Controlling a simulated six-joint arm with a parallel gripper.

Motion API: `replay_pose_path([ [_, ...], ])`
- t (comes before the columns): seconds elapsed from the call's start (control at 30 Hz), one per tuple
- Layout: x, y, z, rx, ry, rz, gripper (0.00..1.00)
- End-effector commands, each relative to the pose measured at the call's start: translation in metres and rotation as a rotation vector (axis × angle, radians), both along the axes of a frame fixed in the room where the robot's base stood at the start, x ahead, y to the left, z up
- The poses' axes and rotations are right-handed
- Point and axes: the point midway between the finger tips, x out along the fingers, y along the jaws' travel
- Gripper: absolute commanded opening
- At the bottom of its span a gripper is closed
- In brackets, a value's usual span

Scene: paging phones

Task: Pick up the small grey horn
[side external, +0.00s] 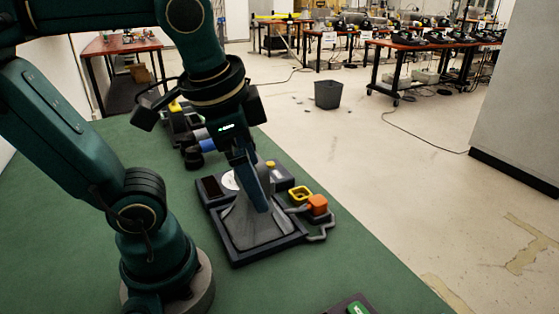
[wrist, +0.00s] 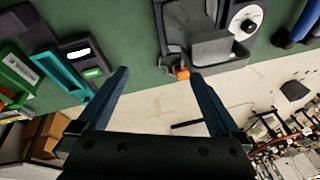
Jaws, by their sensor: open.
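The grey horn (side external: 240,228) looks like a flared grey shape on a dark phone base (side external: 274,246) on the green table. In the wrist view a grey, box-like part (wrist: 218,48), probably the horn, shows on the base near the top, right of centre. My gripper (side external: 262,208) is over the base in the side view, and its blue finger covers part of the grey shape. In the wrist view my gripper (wrist: 159,74) has its two fingers wide apart with nothing between them. I cannot tell whether a finger touches the horn.
An orange block (side external: 317,204), a yellow frame (side external: 300,194) and a grey cord (side external: 323,230) sit at the base's right side. A device with a blue cylinder (side external: 208,145) stands behind. Another dark device (side external: 340,308) is at the front edge.

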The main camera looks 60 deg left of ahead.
Motion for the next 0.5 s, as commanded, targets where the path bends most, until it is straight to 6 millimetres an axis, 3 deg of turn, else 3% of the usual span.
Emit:
replay_pose_path([
  [0.23,-0.001,0.029,-0.012,0.346,0.332,-0.381,1.0],
  [0.5,0.015,0.055,-0.003,0.699,0.68,-0.736,1.0],
])
